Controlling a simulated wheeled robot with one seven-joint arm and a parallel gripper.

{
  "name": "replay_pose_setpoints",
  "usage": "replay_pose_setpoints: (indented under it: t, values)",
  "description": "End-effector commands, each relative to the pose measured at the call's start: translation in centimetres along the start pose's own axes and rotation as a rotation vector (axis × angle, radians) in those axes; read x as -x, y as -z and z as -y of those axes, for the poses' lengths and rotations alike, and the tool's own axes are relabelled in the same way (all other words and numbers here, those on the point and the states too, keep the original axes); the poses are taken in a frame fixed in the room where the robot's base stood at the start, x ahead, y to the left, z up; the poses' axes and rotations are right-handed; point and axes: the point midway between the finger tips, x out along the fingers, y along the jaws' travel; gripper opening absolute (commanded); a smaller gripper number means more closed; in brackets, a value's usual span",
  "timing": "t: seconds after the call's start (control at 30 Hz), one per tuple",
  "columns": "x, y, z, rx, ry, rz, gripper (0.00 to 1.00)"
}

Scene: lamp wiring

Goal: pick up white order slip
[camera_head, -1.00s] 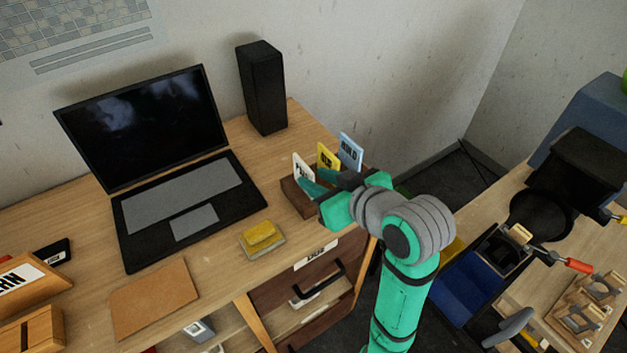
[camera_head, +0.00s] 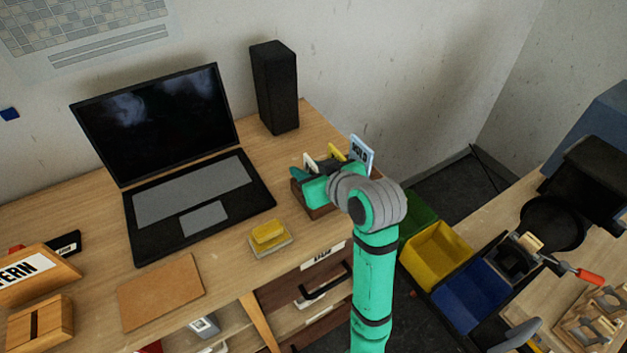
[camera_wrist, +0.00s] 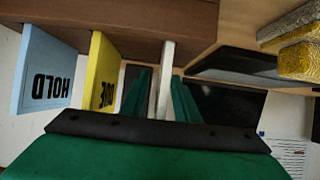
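The white order slip (camera_head: 310,162) stands at the left end of a small dark wooden holder (camera_head: 319,212) on the desk, partly hidden by my gripper. In the wrist view the slip (camera_wrist: 166,75) shows edge-on, upright in the holder (camera_wrist: 120,14). My gripper (camera_wrist: 160,80) has one green finger on each side of the slip, with a visible gap on the left and a narrower one on the right. It looks open around the slip. A yellow slip (camera_wrist: 103,75) and a blue slip marked HOLD (camera_wrist: 47,75) stand beside it in the holder.
A laptop (camera_head: 200,190) and black speaker (camera_head: 274,88) stand behind and left of the holder. A yellow sponge-like block (camera_head: 268,234) lies in front. Bins, including a yellow one (camera_head: 438,253), are at the right. The yellow slip is the closest neighbour to my fingers.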

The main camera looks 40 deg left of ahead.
Motion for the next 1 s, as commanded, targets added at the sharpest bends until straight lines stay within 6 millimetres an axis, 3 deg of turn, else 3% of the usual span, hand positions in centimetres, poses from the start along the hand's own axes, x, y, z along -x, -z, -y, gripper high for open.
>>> replay_pose_setpoints:
  t: [0.23,0.27,0.37,0.4,0.77,1.0]
  values:
    - [-0.5,0.0,0.0,0.001,-0.001,0.000,0.28]
    - [-0.5,0.0,0.0,0.001,-0.001,0.000,0.26]
    - [-0.4,0.0,0.0,0.001,-0.001,0.000,0.02]
    - [-0.4,0.0,0.0,0.001,-0.001,0.000,0.00]
    - [-0.4,0.1,0.0,0.001,-0.001,-0.001,0.00]
    - [0.3,1.4,0.0,0.004,-0.001,-0.002,0.00]
